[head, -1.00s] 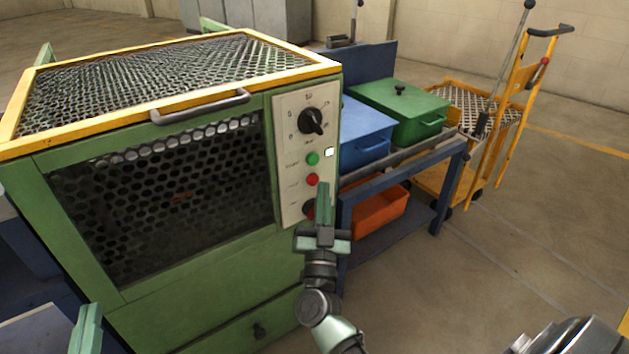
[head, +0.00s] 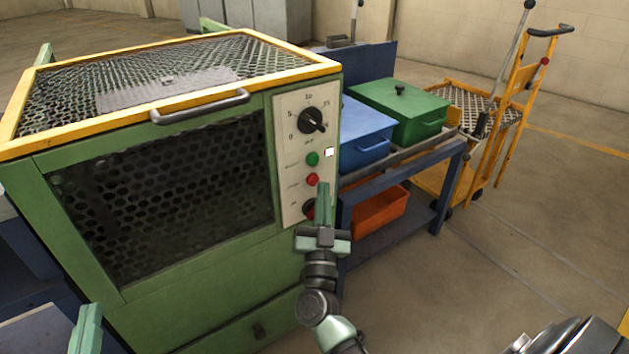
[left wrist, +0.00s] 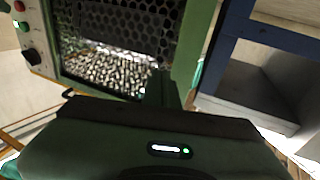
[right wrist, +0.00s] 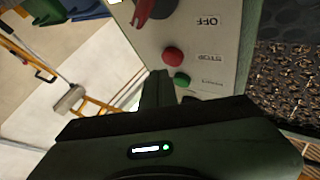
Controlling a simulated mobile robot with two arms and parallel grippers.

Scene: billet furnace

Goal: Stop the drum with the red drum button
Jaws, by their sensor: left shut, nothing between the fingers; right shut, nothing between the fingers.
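The green machine has a light control panel (head: 294,108) on its right front. The red drum button (head: 312,179) sits below a green button (head: 312,158). In the right wrist view the red button (right wrist: 172,57) is next to a label reading STOP. My right gripper (head: 324,188) is shut and empty, its tips just right of and slightly below the red button in the head view. I cannot tell whether they touch it. The drum (head: 165,190) shows dark behind the front mesh. My left gripper (head: 90,312) is shut and empty, low at the machine's front left.
A black dial (head: 312,120) tops the panel; a red switch (right wrist: 152,12) marked OFF is partly hidden behind my right gripper in the head view. A blue bench (head: 400,170) holds blue and green boxes to the right. A yellow trolley (head: 520,90) stands beyond; floor right is open.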

